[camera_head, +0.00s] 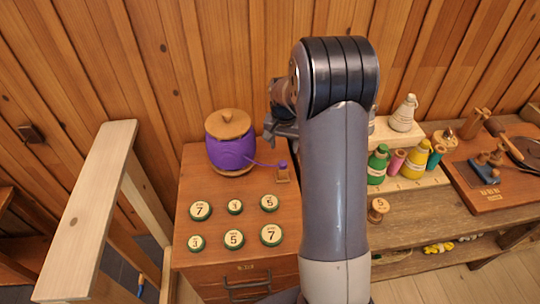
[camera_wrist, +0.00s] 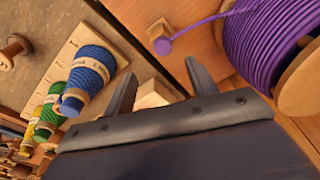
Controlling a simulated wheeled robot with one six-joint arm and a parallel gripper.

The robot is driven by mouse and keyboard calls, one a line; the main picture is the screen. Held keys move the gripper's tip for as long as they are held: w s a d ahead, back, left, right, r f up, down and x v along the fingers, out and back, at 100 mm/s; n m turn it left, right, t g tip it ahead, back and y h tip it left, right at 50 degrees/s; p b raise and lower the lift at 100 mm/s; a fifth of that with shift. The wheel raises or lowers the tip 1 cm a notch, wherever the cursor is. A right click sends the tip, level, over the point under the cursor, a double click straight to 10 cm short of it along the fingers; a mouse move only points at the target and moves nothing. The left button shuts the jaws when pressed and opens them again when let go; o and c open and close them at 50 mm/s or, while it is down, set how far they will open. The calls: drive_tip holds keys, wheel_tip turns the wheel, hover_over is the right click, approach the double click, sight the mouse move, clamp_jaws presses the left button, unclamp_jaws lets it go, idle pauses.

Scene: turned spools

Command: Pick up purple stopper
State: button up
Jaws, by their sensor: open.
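The purple stopper (camera_head: 282,165) sits on a small wooden post at the right edge of the cabinet top. A purple strand runs from it to the large purple spool (camera_head: 231,150) with its wooden cap. In the wrist view the stopper (camera_wrist: 162,46) shows as a small purple disc above the fingertips, with the strand leading right to the spool (camera_wrist: 275,40). My gripper (camera_head: 277,128) is open and partly hidden by my arm. In the wrist view its fingers (camera_wrist: 160,72) stand apart with nothing gripped, and the stopper is beyond their tips.
Several numbered green-rimmed discs (camera_head: 235,207) lie on the cabinet top (camera_head: 210,270). At right, a stepped rack (camera_head: 428,180) holds coloured spools, beside a tool board (camera_head: 500,195). The plank wall stands close behind. A wooden rail (camera_head: 95,200) is at left.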

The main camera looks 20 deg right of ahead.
hover_over(283, 163)
drive_tip(key=s, duration=0.1)
wheel_tip(283, 163, down, 5)
drive_tip(key=shift+s+a+r+p, duration=0.1)
drive_tip(key=shift+a+p, duration=0.05)
drive_tip(key=shift+p, duration=0.2)
drive_tip(key=shift+w+f+p, duration=0.2)
drive_tip(key=shift+f+p, duration=0.15)
drive_tip(key=shift+f, duration=0.5)
drive_tip(key=shift+w+f+p, duration=0.25)
drive_tip(key=shift+f+p, duration=0.1)
drive_tip(key=shift+f, duration=0.55)
drive_tip(key=shift+w+f+p, duration=0.2)
drive_tip(key=shift+f+p, duration=0.15)
drive_tip(key=shift+f, duration=0.5)
drive_tip(key=c, duration=1)
